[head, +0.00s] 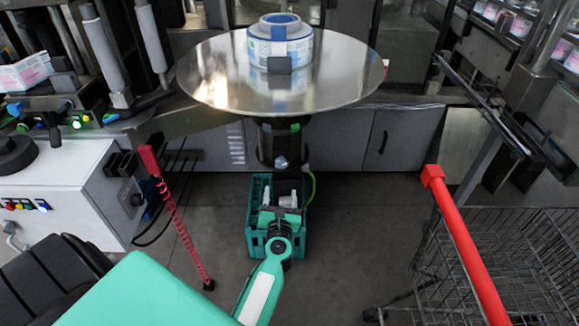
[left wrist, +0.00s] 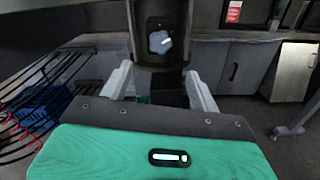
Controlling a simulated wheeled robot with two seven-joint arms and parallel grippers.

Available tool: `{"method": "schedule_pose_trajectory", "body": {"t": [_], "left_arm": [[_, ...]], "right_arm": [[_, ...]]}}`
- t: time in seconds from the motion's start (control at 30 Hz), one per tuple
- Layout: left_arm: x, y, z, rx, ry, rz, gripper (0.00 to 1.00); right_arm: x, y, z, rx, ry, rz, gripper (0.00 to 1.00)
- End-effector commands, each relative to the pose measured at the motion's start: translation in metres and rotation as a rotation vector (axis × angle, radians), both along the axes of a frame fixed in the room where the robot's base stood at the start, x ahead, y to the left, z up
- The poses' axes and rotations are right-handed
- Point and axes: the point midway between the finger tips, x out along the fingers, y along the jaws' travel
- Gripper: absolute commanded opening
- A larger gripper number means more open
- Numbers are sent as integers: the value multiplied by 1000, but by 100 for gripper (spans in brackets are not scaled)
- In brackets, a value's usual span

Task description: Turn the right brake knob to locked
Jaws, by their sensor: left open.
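A small pale blue-grey knob (head: 281,162) sits on the front of the dark column under the round metal turntable (head: 215,85). In the left wrist view the knob (left wrist: 160,42) is faceted, with a short white mark pointing up and right. I cannot tell from these views whether it is the right brake knob or what its setting is. My left gripper (head: 281,200) is just below the knob in the head view. In the left wrist view it (left wrist: 161,88) is open and empty, its two pale fingers apart below the knob, not touching it. My right gripper is not in view.
A label reel (head: 280,48) lies on the turntable. A green crate (head: 256,190) stands on the floor behind my left gripper. A white cabinet (head: 60,185) and red coiled cable (head: 180,225) are at left. A wire cart with a red handle (head: 465,245) stands at right.

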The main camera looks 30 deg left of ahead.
Motion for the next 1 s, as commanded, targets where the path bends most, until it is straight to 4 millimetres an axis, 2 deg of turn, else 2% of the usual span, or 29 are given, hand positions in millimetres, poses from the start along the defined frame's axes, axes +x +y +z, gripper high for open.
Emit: {"method": "schedule_pose_trajectory", "body": {"t": [0.17,0.6,0.8,1.0], "left_arm": [[20,11,2,2,0,-1,62],[92,55,-1,6,3,-2,62],[110,67,-1,6,4,-3,62],[116,70,0,6,4,-3,62]], "right_arm": [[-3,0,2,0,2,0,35],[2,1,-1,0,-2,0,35],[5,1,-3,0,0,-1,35],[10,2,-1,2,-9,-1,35]]}}
